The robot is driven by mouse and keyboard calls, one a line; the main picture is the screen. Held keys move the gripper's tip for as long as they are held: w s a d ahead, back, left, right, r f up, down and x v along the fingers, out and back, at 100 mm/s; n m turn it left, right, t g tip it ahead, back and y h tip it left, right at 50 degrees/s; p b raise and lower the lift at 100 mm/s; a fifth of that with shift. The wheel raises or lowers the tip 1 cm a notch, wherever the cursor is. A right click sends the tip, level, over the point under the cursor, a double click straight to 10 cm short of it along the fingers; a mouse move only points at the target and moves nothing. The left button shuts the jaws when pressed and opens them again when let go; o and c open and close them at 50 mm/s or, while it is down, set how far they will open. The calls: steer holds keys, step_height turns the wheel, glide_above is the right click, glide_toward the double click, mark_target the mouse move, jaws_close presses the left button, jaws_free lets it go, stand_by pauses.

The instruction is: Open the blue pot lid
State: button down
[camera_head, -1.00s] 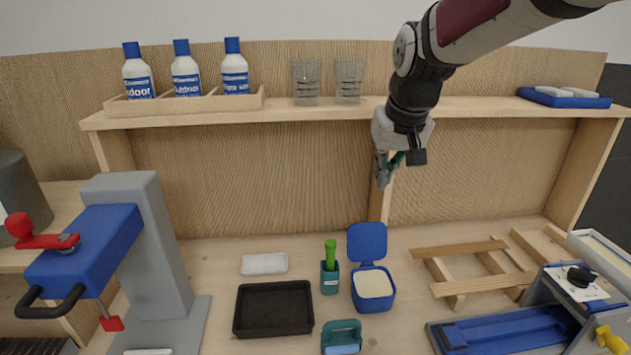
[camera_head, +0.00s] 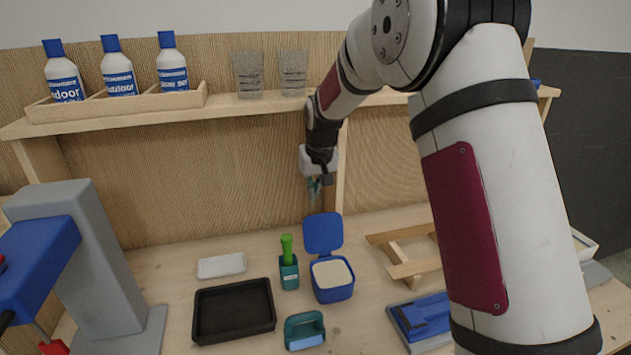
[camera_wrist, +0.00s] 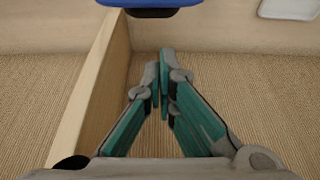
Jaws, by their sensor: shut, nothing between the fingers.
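The blue pot (camera_head: 332,282) stands on the workbench near the middle, with pale contents showing. Its blue lid (camera_head: 323,234) stands up at the back edge, tilted open and joined to the pot. My gripper (camera_head: 314,194) is above and behind the lid, near the back panel, apart from the pot. In the wrist view my gripper (camera_wrist: 162,85) has its green fingers together with nothing between them. A blue edge shows at the top of the wrist view; I cannot tell which thing it belongs to.
A green-handled brush in a teal holder (camera_head: 289,270) stands just left of the pot. A wooden frame is at right. The shelf (camera_head: 215,112) with bottles and glasses runs behind.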

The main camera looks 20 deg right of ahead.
mark_target(319, 221)
steer(key=f+p, duration=0.1)
steer(key=s+f+p, duration=0.1)
steer(key=f, duration=0.1)
steer(key=shift+s, duration=0.6)
steer(key=shift+s, duration=0.1)
steer(key=shift+s+r+p, duration=0.25)
steer(key=shift+s+p, duration=0.15)
steer(key=shift+s, duration=0.3)
steer(key=shift+s+r+p, duration=0.2)
steer(key=shift+s+p, duration=0.15)
steer(key=shift+s, duration=0.3)
steer(key=shift+w, duration=0.1)
